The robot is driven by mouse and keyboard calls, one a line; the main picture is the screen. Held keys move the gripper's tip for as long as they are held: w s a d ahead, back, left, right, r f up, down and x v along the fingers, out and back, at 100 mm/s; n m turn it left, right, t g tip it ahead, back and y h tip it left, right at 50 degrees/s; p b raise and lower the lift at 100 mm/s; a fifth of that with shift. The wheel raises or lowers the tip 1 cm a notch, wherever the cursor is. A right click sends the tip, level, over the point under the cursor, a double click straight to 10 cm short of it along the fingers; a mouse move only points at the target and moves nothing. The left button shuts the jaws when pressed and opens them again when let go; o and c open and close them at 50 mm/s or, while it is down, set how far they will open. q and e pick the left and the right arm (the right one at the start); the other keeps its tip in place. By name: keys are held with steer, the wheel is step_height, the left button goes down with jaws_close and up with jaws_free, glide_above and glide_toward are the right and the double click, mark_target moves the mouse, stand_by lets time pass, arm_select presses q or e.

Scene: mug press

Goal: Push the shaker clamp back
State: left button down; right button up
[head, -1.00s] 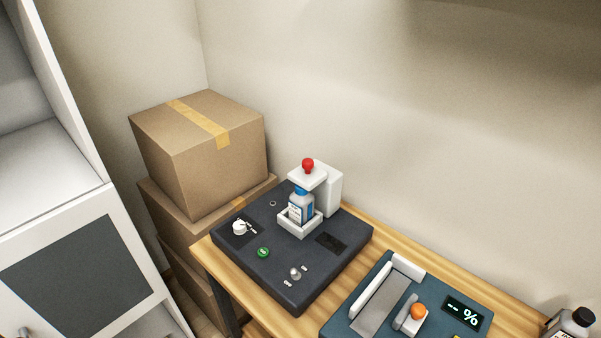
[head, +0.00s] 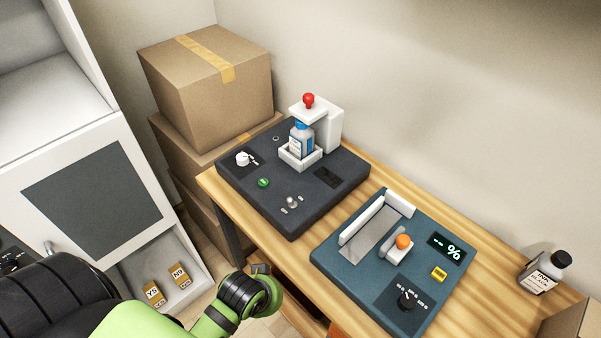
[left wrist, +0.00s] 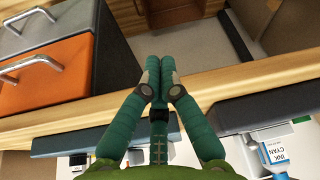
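The shaker (head: 250,195) is a dark slab on the wooden table. Its white clamp (head: 331,121) has a red knob (head: 309,100) and reaches over the blue cap of a bottle (head: 300,140) standing in a white holder (head: 292,162). The bottle also shows in the left wrist view (left wrist: 278,150), labelled INK CYAN. My left gripper (left wrist: 161,62) has its green fingers together, with nothing seen between them. It is over the table's front edge, apart from the clamp. In the head view my left arm is low, in front of the table. My right gripper is out of view.
A teal device (head: 335,255) with an orange knob (head: 403,241) stands right of the shaker. An INK BLACK bottle (head: 545,274) is at the right. Cardboard boxes (head: 210,90) are stacked at the left, beside a white cabinet (head: 95,190). Grey and orange drawers (left wrist: 48,78) show in the wrist view.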

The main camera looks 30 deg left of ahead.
mark_target(292, 107)
arm_select(q)
steer(key=w+a+r+n+t, duration=0.1)
steer(key=w+r+n, duration=0.1)
steer(key=w, duration=0.1)
steer(key=w+a+r+n+t, duration=0.1)
steer(key=w+r+n+t, duration=0.1)
steer(key=w+r, duration=0.1)
steer(key=w+a+r+n+t+y, duration=0.1)
steer(key=w+r+n, duration=0.1)
steer(key=w, duration=0.3)
steer(key=shift+w+r+n+t, duration=0.25)
steer(key=shift+r+n+t, duration=0.05)
steer(key=shift+r, duration=0.45)
steer(key=w+a+r+n+t, duration=0.1)
steer(key=w, duration=0.1)
steer(key=w+a+r+n+t, duration=0.1)
steer(key=w+r+n, duration=0.1)
steer(key=w+a+r+n, duration=0.1)
steer(key=w+r, duration=0.1)
steer(key=shift+r+n+t+y, duration=0.25)
steer(key=shift+n+t+y, duration=0.15)
steer(key=w+a+r+n+t+y, duration=0.1)
steer(key=w+a+r+n+t, duration=0.1)
steer(key=r, duration=0.4)
steer(key=w+a+r+n+t+y, duration=0.2)
steer(key=w+a+r+n, duration=0.1)
steer(key=r+n, duration=0.3)
steer(key=shift+w+a+n+t, duration=0.4)
steer(key=shift+w+n, duration=0.35)
steer(key=shift+n, duration=0.05)
